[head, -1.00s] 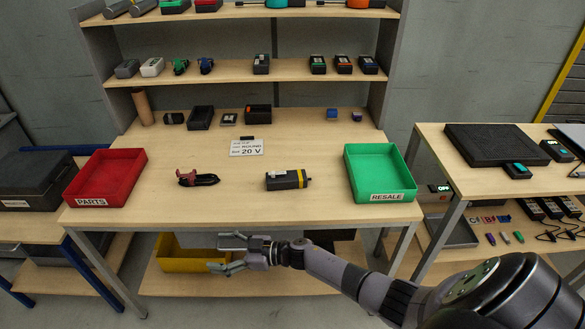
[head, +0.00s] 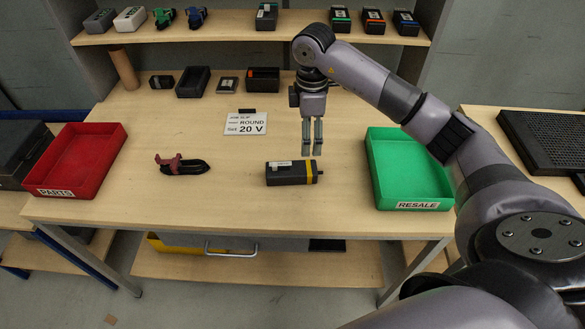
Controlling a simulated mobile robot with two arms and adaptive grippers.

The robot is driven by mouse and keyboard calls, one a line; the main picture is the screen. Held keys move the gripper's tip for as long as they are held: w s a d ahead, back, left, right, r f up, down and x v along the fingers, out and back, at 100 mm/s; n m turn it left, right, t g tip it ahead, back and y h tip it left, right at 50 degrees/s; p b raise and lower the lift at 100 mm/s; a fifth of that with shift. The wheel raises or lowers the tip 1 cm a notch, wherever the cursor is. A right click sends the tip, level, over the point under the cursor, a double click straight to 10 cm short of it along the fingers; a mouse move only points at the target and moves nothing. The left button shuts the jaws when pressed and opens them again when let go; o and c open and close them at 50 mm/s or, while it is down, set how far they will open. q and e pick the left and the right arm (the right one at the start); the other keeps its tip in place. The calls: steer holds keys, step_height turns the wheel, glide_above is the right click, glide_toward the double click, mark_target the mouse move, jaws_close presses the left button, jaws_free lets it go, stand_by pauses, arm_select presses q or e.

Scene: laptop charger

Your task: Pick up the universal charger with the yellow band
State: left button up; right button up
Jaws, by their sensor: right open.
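The universal charger (head: 288,174) is a dark block with a yellow band near its right end and a pale label on top. It lies on the wooden table in front of the shelf. My right gripper (head: 312,150) points down above and just behind the charger's right part, near the yellow band. Its two fingers are apart with nothing between them, and it looks clear of the charger. My left gripper is not in view.
A red PARTS tray (head: 85,160) stands left and a green RESALE tray (head: 405,170) right. A dark red clamp-like item with a cable (head: 182,165) lies left of the charger. A white card (head: 246,123) and several small boxes are behind. Bare tabletop surrounds the charger.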

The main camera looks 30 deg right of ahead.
mark_target(306, 167)
step_height(306, 167, down, 8)
steer(key=shift+w+p, duration=0.1)
steer(key=shift+p, duration=0.4)
steer(key=shift+f, duration=0.45)
step_height(306, 167, down, 4)
steer(key=shift+w+r+p, duration=0.1)
steer(key=shift+r+p, duration=0.05)
steer(key=shift+p, duration=0.45)
steer(key=shift+f, duration=0.6)
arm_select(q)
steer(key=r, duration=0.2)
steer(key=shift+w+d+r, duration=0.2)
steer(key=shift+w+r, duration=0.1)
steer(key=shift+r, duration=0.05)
arm_select(e)
steer(key=shift+c, duration=0.5)
steer(key=shift+c, duration=0.6)
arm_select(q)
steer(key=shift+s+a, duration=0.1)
arm_select(e)
steer(key=c, duration=1.2)
steer(key=shift+w+r, duration=0.1)
